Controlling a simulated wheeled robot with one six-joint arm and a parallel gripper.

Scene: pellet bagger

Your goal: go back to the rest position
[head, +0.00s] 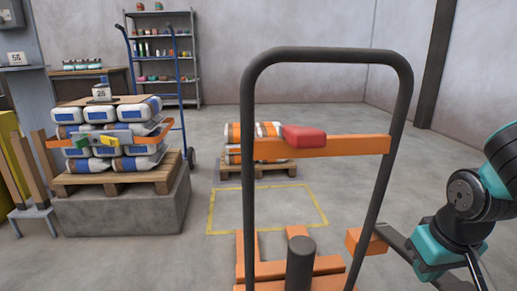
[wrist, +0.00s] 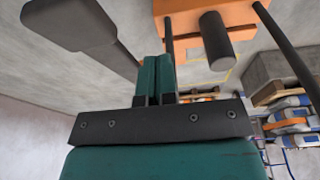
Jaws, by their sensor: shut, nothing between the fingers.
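My gripper (wrist: 158,68) shows in the wrist view as two teal fingers side by side, pressed together with no object between them. The dark mounting bar lies across their base. In the head view my teal and black arm is at the right edge, low down, and its fingertips cannot be made out there. In the wrist view an orange body with a dark round post (wrist: 215,40) lies beyond the fingertips, up and to the right. A dark flat paddle-shaped part (wrist: 70,25) is at the upper left.
A black hoop frame (head: 246,150) with an orange crossbar (head: 350,145) and red pad (head: 303,136) stands in front. Stacked bags (head: 140,110) rest on a pallet (head: 120,180) at left; more bags (head: 235,134) are behind the frame. A yellow floor outline (head: 213,212) looks empty.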

